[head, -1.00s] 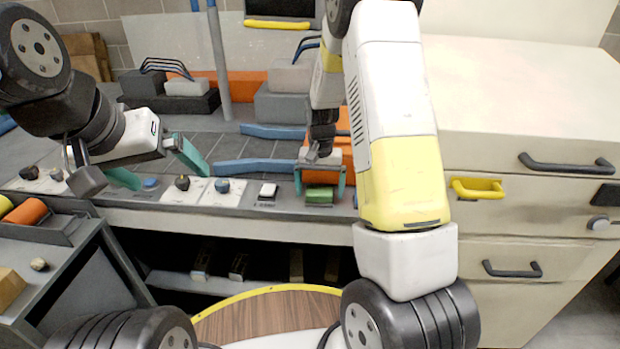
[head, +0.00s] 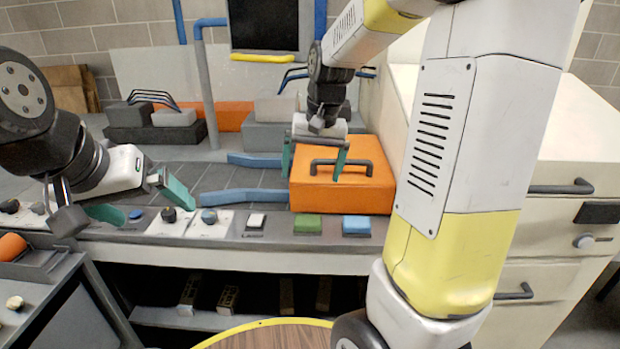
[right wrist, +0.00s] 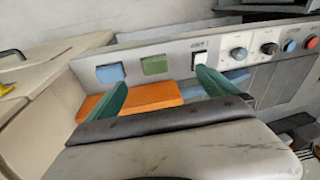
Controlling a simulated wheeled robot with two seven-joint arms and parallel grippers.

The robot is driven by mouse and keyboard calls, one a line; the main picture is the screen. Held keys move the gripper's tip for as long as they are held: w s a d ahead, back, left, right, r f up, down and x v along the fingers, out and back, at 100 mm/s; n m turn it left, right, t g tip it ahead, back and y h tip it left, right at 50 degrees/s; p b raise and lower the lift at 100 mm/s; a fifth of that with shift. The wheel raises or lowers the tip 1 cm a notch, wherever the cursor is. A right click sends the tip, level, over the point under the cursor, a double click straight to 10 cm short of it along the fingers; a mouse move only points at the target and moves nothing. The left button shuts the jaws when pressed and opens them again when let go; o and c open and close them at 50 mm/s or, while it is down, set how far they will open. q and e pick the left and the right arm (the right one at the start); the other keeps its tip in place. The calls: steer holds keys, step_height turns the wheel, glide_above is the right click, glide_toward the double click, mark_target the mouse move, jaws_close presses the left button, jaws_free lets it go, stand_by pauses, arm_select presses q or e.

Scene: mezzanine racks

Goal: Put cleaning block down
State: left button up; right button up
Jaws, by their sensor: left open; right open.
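No block is marked as the cleaning block; a small green block (head: 307,224) and a similar blue block (head: 357,225) rest side by side on the counter's front strip. Both also show in the right wrist view, the green one (right wrist: 155,65) and the blue one (right wrist: 110,73). My right gripper (head: 314,160) is open, above and behind the green block and apart from it. Its fingers are over a large orange box (head: 342,193) with a dark handle; contact with the box cannot be told. My left gripper (head: 138,202) is open and empty by the knobs at left.
A white switch (head: 256,221) and knobs (head: 208,216) sit left of the green block on the front strip. A blue bar (head: 243,196) lies behind them. A pale drawer cabinet (head: 560,215) stands at right. Dark shelves are below the counter.

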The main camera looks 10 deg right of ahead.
steer(key=s+r+n+t, duration=0.1)
steer(key=s+r+t, duration=0.1)
steer(key=s, duration=0.6)
steer(key=s+a+r+n+t+y, duration=0.1)
steer(key=s+r, duration=0.3)
steer(key=s, duration=0.5)
steer(key=shift+s+a+r+n+t, duration=0.3)
steer(key=shift+r+n+t, duration=0.1)
steer(key=shift+t, duration=0.3)
arm_select(q)
steer(key=shift+o, duration=0.2)
